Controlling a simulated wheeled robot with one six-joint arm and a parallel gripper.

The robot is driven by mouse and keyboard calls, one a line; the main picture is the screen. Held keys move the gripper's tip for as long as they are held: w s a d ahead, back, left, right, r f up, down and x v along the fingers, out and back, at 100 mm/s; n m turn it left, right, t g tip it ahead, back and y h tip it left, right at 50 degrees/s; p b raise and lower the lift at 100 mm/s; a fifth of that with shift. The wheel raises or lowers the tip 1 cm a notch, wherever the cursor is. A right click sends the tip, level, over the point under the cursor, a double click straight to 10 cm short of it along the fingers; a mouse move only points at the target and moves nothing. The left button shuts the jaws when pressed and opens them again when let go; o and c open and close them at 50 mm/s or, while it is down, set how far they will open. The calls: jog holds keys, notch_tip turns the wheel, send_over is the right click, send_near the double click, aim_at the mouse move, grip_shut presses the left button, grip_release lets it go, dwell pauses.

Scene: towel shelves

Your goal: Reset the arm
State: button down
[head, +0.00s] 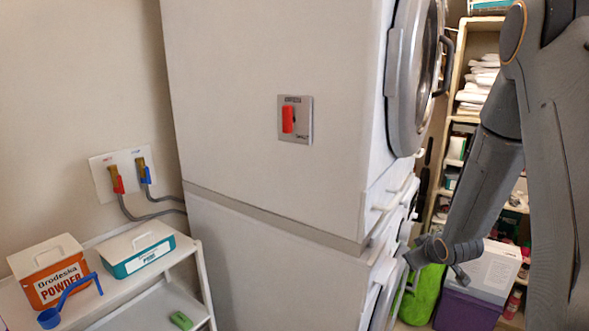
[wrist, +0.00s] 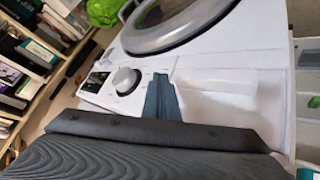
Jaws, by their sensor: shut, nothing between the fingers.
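My gripper (wrist: 162,97) is shut and empty; its blue-grey fingers show together at the middle of the wrist view. They are in front of a white washing machine (wrist: 200,80), beside its round dial (wrist: 126,80); I cannot tell whether they touch it. In the head view my arm hangs down on the right, bent at the elbow. The end of the arm is beside the front of the lower machine of a stacked pair (head: 270,265), and the fingers are hard to make out there.
Shelves (head: 447,150) with towels stand behind my arm. A purple bin (head: 467,312) and a green bag (head: 424,293) are on the floor near the arm's end. A white cart (head: 205,285) with a powder box (head: 50,275) and a teal box (head: 137,250) stands left.

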jog(key=s+a+r+m+g, duration=0.1)
jog(key=s+a+r+g, duration=0.1)
jog(key=s+a, duration=0.3)
jog(key=s+a+r+m+g, duration=0.2)
jog(key=s+a, duration=0.3)
jog(key=s, duration=0.7)
jog(key=s+a+r+m+g+b, duration=0.1)
jog(key=s+a+r+g, duration=0.1)
jog(key=s+a, duration=0.3)
jog(key=s+g, duration=0.1)
jog(key=s, duration=0.3)
jog(key=shift+s+a+r+m+g, duration=0.25)
jog(key=shift+s+r+m+g, duration=0.05)
jog(key=shift+r+g, duration=0.1)
